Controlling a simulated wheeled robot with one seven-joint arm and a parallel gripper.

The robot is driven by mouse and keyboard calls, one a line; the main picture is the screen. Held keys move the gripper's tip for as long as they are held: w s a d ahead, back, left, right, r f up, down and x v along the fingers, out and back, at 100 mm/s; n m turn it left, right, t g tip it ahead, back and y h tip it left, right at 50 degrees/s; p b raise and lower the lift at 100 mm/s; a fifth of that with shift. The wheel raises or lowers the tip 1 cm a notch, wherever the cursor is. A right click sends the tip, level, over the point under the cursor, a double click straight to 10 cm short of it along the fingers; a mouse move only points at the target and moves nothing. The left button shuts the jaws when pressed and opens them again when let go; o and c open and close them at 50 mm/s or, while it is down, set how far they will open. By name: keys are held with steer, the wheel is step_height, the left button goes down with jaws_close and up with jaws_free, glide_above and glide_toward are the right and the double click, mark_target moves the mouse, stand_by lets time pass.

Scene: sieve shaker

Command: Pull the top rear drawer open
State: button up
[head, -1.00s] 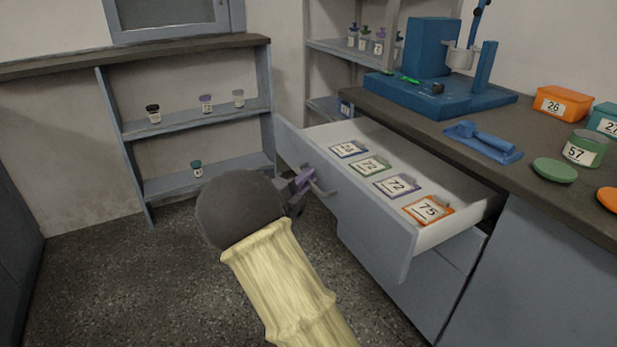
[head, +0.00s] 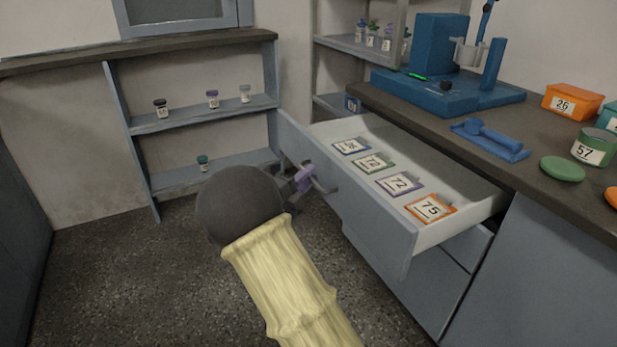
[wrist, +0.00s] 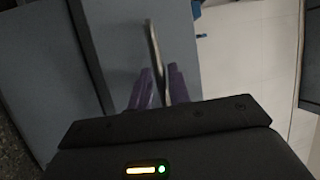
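The top drawer (head: 372,208) stands pulled out from under the dark counter. Its white inside (head: 450,200) shows a row of numbered, coloured-frame cards, the orange one (head: 430,208) nearest its right end. A metal bar handle (head: 322,184) is on its front panel. My gripper (head: 306,178), with purple fingers, is at this handle. In the wrist view the handle (wrist: 154,45) runs between the two purple fingers (wrist: 160,88), which sit close on either side of it. The fingers look closed on the bar. My arm hides part of the floor.
The counter (head: 420,125) carries a blue shaker machine (head: 440,85), a blue tool (head: 490,138), an orange box (head: 571,103) and a green jar (head: 592,148). A shelf unit (head: 205,120) with small jars stands at the left. Lower drawers (head: 455,262) sit beneath, and floor is free at left.

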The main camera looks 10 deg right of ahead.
steer(key=p+v, duration=0.4)
steer(key=v, duration=1.3)
steer(key=shift+d, duration=0.1)
